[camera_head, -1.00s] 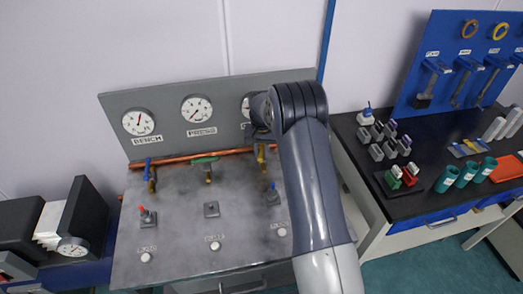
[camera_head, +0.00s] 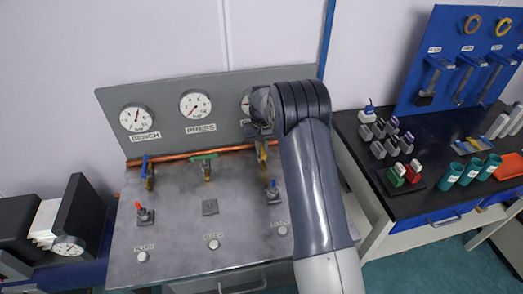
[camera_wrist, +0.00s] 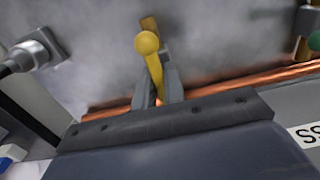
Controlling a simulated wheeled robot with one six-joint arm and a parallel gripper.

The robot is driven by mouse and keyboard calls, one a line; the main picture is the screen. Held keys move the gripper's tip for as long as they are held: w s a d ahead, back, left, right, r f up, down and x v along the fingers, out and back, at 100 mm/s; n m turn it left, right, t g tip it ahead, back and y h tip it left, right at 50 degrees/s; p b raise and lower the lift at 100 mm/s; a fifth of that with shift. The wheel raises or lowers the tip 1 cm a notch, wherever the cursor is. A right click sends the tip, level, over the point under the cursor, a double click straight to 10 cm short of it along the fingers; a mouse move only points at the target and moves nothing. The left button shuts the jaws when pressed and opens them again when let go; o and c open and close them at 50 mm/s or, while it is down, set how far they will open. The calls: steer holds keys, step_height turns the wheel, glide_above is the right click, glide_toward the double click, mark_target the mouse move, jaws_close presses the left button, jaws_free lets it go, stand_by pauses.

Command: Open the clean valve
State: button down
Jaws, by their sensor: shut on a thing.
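The yellow valve handle (camera_wrist: 152,65) with a ball end stands between my gripper's fingers (camera_wrist: 157,88) in the wrist view. The fingers are shut on it. In the head view this valve (camera_head: 262,152) is the rightmost of three on the copper pipe, and my wrist partly covers it. Its gauge (camera_head: 246,104) is also partly covered, and its label is hidden, so I cannot read that it is the clean valve. The green-handled valve (camera_head: 206,166) under PRESS and the blue-handled valve (camera_head: 147,172) under BENCH stand to its left.
The grey bench panel (camera_head: 175,235) carries a red switch (camera_head: 143,213), a blue switch (camera_head: 273,192) and several white buttons. A black side table (camera_head: 440,143) with small parts and green cups (camera_head: 451,176) stands at the right. Black equipment (camera_head: 78,215) stands at the left.

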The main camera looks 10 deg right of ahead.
mark_target(262, 147)
stand_by(0.3)
steer(key=c, duration=1.5)
jaws_free()
step_height(262, 147, up, 11)
steer(key=shift+f+b, duration=0.1)
steer(key=shift+b, duration=0.7)
step_height(262, 147, down, 10)
steer(key=shift+f+p, duration=0.2)
steer(key=shift+p, duration=0.65)
steer(key=shift+f, duration=0.15)
steer(key=shift+m, duration=0.3)
